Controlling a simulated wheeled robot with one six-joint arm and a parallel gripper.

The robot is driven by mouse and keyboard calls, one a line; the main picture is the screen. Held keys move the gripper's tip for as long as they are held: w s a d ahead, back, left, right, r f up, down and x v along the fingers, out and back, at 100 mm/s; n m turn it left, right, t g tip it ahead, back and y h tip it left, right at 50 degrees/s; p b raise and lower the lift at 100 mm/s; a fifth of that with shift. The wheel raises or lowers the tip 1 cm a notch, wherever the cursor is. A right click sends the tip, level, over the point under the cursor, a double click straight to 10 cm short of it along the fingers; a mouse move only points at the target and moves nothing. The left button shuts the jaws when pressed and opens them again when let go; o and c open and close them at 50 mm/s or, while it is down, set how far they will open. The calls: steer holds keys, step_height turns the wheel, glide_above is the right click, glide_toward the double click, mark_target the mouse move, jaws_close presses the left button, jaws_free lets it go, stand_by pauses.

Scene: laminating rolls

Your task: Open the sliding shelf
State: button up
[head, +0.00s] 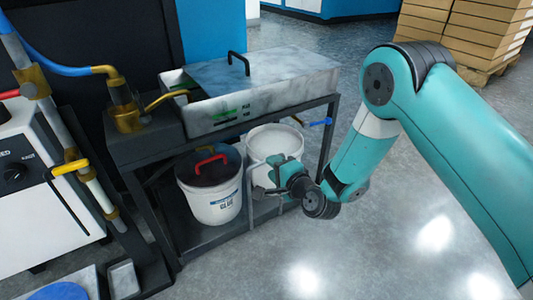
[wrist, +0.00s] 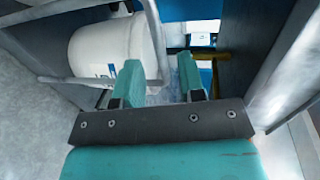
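The sliding shelf (head: 215,240) is the low dark shelf under the table in the head view, with two white buckets on it. A light grey bar handle (head: 251,208) stands at its front edge; the bar also shows in the wrist view (wrist: 154,35). My gripper (head: 266,180) is at this bar, in front of the buckets, and hides part of it. In the wrist view my gripper (wrist: 160,75) has its two teal fingers apart, and the bar shows between or just beyond them. I cannot tell whether they touch it.
The glue bucket (head: 210,190) has a dark lid with a red handle. The other bucket (head: 274,140) is behind my gripper. A tray with a metal lid (head: 262,85) tops the table. A white machine (head: 40,200) stands left. Floor at the right front is clear.

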steer(key=shift+b+x, duration=0.4)
steer(key=shift+x, duration=1.9)
steer(key=shift+c, duration=0.3)
jaws_close()
